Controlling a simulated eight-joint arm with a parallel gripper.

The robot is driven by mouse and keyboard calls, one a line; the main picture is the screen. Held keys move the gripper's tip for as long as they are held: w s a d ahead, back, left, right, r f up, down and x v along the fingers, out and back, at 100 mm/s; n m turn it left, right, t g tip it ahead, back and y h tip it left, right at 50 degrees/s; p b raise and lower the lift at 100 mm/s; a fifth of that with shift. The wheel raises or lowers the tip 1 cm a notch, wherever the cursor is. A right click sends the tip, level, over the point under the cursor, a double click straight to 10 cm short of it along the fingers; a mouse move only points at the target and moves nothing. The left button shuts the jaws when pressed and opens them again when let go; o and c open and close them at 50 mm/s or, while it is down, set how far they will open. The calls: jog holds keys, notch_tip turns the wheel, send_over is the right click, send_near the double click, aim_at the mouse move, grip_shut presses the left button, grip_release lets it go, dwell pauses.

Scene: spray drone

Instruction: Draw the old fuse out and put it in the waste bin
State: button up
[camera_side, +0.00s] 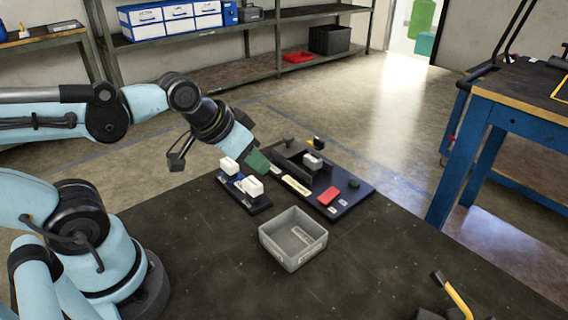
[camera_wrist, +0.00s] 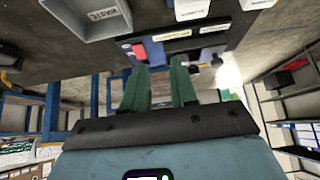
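A dark blue board (camera_side: 354,199) lies on the black table and bears a dark upright holder. A white block, which looks like the fuse (camera_side: 312,160), sits in the holder; its old or new state cannot be read. The grey waste bin (camera_side: 264,244) stands open in front of the board, and nothing but a label shows inside. It also shows in the wrist view (camera_wrist: 67,20), with "WASTE" on its label. My gripper (camera_side: 262,164) is above the table, left of the holder. In the wrist view its green fingers (camera_wrist: 160,76) are apart with nothing between them.
A small rack (camera_side: 259,206) with two white blocks (camera_side: 251,187) stands left of the board. A black-and-yellow tool (camera_side: 455,297) lies at the table's front right. Bare table surrounds the bin.

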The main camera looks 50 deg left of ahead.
jog(key=o, duration=0.8)
jog(key=shift+g, duration=0.7)
jog(key=w+r, duration=0.3)
jog(key=w, duration=0.1)
jog(key=shift+a, duration=0.3)
jog(key=g, duration=0.6)
send_over(313, 157)
jog(key=shift+f, duration=1.95)
jog(key=shift+f, duration=4.5)
